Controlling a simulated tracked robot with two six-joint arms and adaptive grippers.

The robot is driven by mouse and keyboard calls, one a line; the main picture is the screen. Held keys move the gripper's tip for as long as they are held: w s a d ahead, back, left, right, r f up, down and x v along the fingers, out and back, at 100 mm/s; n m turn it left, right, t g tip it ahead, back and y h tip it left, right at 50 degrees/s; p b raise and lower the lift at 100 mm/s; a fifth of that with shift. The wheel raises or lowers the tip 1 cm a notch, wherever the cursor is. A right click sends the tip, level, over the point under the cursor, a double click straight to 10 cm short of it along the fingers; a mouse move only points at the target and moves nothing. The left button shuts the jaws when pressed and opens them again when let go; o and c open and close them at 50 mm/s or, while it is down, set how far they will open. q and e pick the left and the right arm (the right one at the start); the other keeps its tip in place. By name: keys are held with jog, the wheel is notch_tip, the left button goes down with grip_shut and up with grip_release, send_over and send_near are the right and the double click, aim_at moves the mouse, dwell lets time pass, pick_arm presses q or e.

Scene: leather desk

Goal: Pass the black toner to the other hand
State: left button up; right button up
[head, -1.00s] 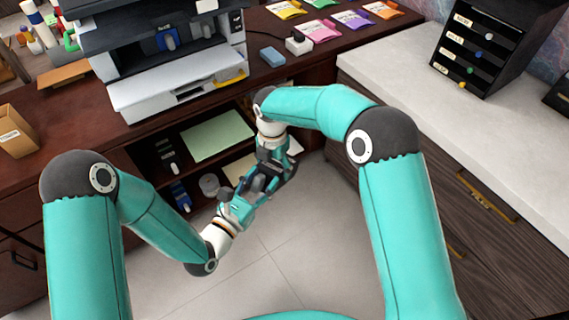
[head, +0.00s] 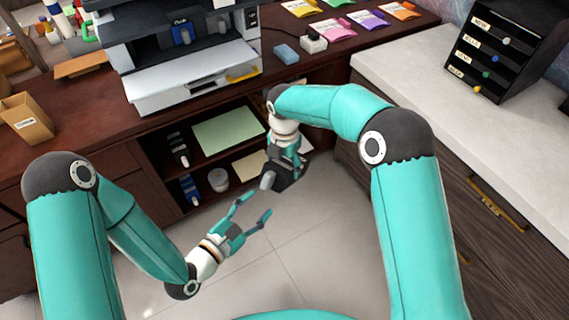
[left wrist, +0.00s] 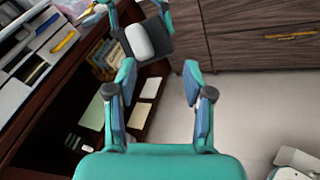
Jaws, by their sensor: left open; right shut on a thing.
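The black toner (head: 289,180) with a pale grey end hangs in my right gripper (head: 287,158), above the floor in front of the open shelf. My right gripper is shut on it. My left gripper (head: 253,207) is open and empty, below and left of the toner, with its fingers pointing toward it. In the left wrist view the toner (left wrist: 159,44) is beyond the open fingertips of my left gripper (left wrist: 158,76), with clear space between. The right gripper partly covers the toner there.
A printer (head: 190,75) stands on the desk above. A white-topped cabinet (head: 420,85) stands at right. The floor (head: 290,255) around my grippers is clear.

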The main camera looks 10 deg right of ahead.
pick_arm(q)
jog(key=s+a+f+m+g+y, duration=0.2)
jog(key=f+m+g, duration=0.1)
jog(key=f+m, duration=0.35)
jog(key=s+a+f+m+g+y, duration=0.1)
jog(key=s+f+m+g+y, duration=0.15)
jog(key=f+m, duration=0.4)
jog(key=s+a+f+m+g+y, duration=0.2)
jog(key=s+a+f+m+g, duration=0.3)
jog(key=s, duration=0.4)
jog(key=shift+a+f+m+g, duration=0.25)
jog(key=shift+a+m+g, duration=0.3)
jog(key=shift+a+m, duration=0.4)
jog(key=shift+d+y, duration=0.2)
jog(key=shift+y, duration=0.05)
